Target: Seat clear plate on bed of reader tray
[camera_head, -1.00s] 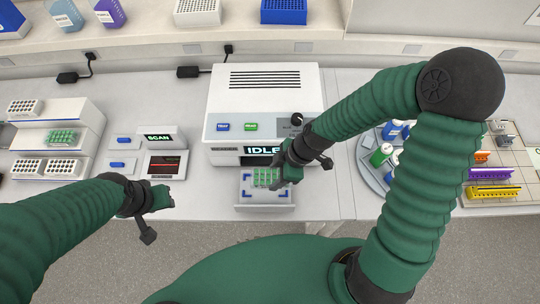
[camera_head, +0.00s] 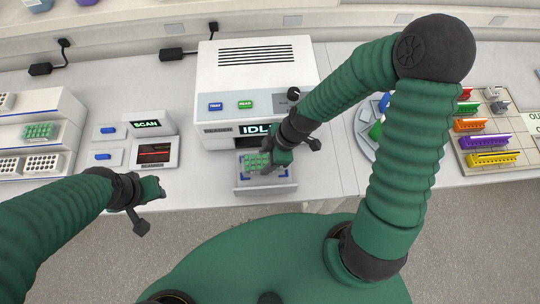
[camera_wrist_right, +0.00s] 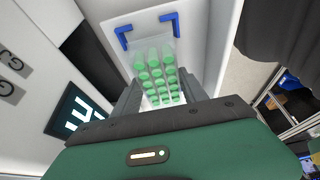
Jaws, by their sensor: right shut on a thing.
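The clear plate (camera_wrist_right: 153,68) with green wells is between the fingers of my right gripper (camera_wrist_right: 160,98) in the wrist view. In the head view the plate (camera_head: 254,161) shows over the pulled-out reader tray (camera_head: 247,189). Blue corner marks of the bed (camera_wrist_right: 124,38) show beyond the plate's far end. My right gripper (camera_head: 270,164) is shut on the plate and partly hides it. I cannot tell whether the plate touches the bed. My left gripper (camera_head: 160,187) hangs over the table's front edge, away from the tray; its fingers are too small to read.
The white reader (camera_head: 254,80) with an IDLE display stands behind the tray. A SCAN station (camera_head: 150,143) and a rack (camera_head: 40,115) with plates are to the left. A round carousel (camera_head: 365,133) and a board with colored strips (camera_head: 500,145) are to the right.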

